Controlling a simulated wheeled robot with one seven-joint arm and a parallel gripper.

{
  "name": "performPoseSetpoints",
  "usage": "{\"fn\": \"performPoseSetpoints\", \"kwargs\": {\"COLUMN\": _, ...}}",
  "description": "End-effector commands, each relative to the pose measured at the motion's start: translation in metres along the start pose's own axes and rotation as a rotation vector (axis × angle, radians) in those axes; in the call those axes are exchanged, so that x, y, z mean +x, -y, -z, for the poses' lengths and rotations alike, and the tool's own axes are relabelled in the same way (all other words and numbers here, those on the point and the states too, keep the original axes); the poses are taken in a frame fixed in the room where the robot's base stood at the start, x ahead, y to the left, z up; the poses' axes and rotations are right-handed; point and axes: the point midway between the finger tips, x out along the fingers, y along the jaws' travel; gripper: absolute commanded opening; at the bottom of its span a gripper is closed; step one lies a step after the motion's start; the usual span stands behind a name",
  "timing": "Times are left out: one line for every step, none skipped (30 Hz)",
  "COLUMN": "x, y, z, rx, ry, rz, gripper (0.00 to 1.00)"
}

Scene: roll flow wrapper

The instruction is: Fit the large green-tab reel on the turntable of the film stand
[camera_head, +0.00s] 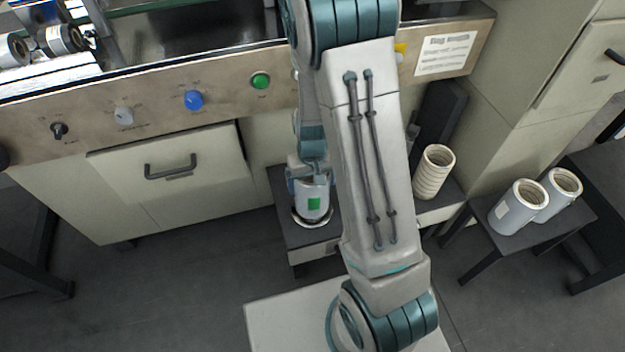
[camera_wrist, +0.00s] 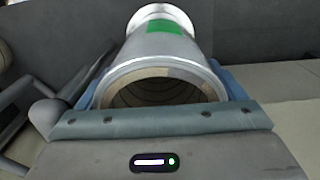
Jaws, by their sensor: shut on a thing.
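The large green-tab reel (camera_head: 312,191) is a silver-grey cylinder with a green square on its side. It stands about upright over the round pale turntable (camera_head: 298,219) of the film stand (camera_head: 296,239). In the wrist view the reel (camera_wrist: 165,48) shows its hollow core toward me, with the green tab on its side and a pale round rim at its far end. My gripper (camera_head: 309,176) is shut on the reel's upper end. Whether the reel's lower end touches the turntable I cannot tell. My arm hides part of the stand's right side.
Cream ringed cores (camera_head: 433,172) stand stacked to the right of my arm. Two more grey reels (camera_head: 517,207) (camera_head: 560,194) stand on a dark stool (camera_head: 545,232) at the right. The machine's control panel (camera_head: 225,95) and a drawer (camera_head: 172,172) lie behind and left. Open floor is at the left.

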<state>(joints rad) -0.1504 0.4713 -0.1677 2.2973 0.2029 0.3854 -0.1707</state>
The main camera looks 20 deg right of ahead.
Motion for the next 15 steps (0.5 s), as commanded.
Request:
{"fn": "performPoseSetpoints", "kwargs": {"x": 0.003, "y": 0.0, "z": 0.0, "rx": 0.0, "ry": -0.001, "rz": 0.0, "gripper": 0.53}}
{"fn": "performPoseSetpoints", "kwargs": {"x": 0.004, "y": 0.0, "z": 0.0, "rx": 0.0, "ry": -0.001, "rz": 0.0, "gripper": 0.53}}
{"fn": "performPoseSetpoints", "kwargs": {"x": 0.005, "y": 0.0, "z": 0.0, "rx": 0.0, "ry": -0.001, "rz": 0.0, "gripper": 0.53}}
{"fn": "performPoseSetpoints", "kwargs": {"x": 0.006, "y": 0.0, "z": 0.0, "rx": 0.0, "ry": -0.001, "rz": 0.0, "gripper": 0.53}}
{"fn": "performPoseSetpoints", "kwargs": {"x": 0.006, "y": 0.0, "z": 0.0, "rx": 0.0, "ry": -0.001, "rz": 0.0, "gripper": 0.53}}
{"fn": "performPoseSetpoints", "kwargs": {"x": 0.008, "y": 0.0, "z": 0.0, "rx": 0.0, "ry": -0.001, "rz": 0.0, "gripper": 0.53}}
{"fn": "performPoseSetpoints", "kwargs": {"x": 0.009, "y": 0.0, "z": 0.0, "rx": 0.0, "ry": -0.001, "rz": 0.0, "gripper": 0.53}}
{"fn": "performPoseSetpoints", "kwargs": {"x": 0.009, "y": 0.0, "z": 0.0, "rx": 0.0, "ry": -0.001, "rz": 0.0, "gripper": 0.53}}
{"fn": "performPoseSetpoints", "kwargs": {"x": 0.011, "y": 0.0, "z": 0.0, "rx": 0.0, "ry": -0.001, "rz": 0.0, "gripper": 0.53}}
{"fn": "performPoseSetpoints", "kwargs": {"x": 0.011, "y": 0.0, "z": 0.0, "rx": 0.0, "ry": -0.001, "rz": 0.0, "gripper": 0.53}}
{"fn": "performPoseSetpoints", "kwargs": {"x": 0.012, "y": 0.0, "z": 0.0, "rx": 0.0, "ry": -0.001, "rz": 0.0, "gripper": 0.53}}
{"fn": "performPoseSetpoints", "kwargs": {"x": 0.013, "y": 0.0, "z": 0.0, "rx": 0.0, "ry": -0.001, "rz": 0.0, "gripper": 0.53}}
{"fn": "performPoseSetpoints", "kwargs": {"x": 0.014, "y": 0.0, "z": 0.0, "rx": 0.0, "ry": -0.001, "rz": 0.0, "gripper": 0.53}}
{"fn": "performPoseSetpoints", "kwargs": {"x": 0.015, "y": 0.0, "z": 0.0, "rx": 0.0, "ry": -0.001, "rz": 0.0, "gripper": 0.53}}
{"fn": "performPoseSetpoints", "kwargs": {"x": 0.016, "y": 0.0, "z": 0.0, "rx": 0.0, "ry": -0.001, "rz": 0.0, "gripper": 0.53}}
